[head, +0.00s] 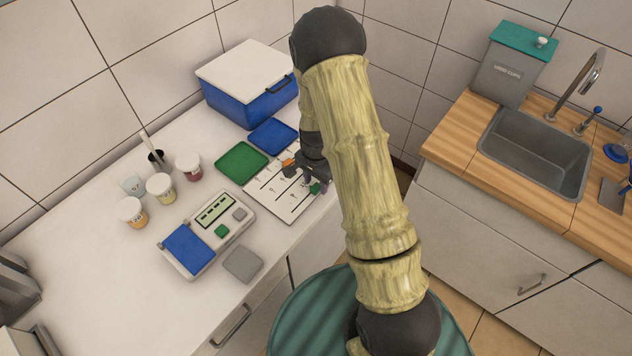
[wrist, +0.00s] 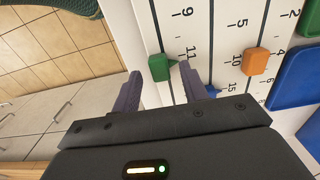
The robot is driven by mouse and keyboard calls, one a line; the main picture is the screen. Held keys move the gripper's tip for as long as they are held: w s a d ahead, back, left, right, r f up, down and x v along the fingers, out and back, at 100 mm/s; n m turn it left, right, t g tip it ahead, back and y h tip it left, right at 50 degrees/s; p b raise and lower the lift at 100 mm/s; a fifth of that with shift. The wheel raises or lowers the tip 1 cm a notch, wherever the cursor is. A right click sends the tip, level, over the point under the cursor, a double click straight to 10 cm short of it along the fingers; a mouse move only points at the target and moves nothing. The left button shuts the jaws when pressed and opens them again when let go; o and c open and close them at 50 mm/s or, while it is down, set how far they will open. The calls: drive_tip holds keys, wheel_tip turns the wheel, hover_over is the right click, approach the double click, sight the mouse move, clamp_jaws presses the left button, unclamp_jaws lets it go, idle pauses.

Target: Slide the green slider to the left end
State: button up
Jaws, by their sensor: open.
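The green slider (wrist: 160,67) sits on the outermost track of the white slider board (wrist: 232,60), close to the mark 11 in the wrist view. In the head view the green slider (head: 316,187) is at the right part of the board (head: 284,212). My gripper (wrist: 161,80) is open, with its dark purple fingertips just short of the green slider, one to either side of it in the picture. I cannot tell whether either finger touches it. In the head view my gripper (head: 312,172) is over the board's right side and partly hides it.
An orange slider (wrist: 256,61) and a blue slider (wrist: 212,91) sit on other tracks. Green (head: 241,162) and blue (head: 272,136) trays lie behind the board. A blue box (head: 243,106), several cups and a scale-like device (head: 188,248) share the counter.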

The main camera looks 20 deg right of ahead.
drive_tip(key=shift+f, duration=0.65)
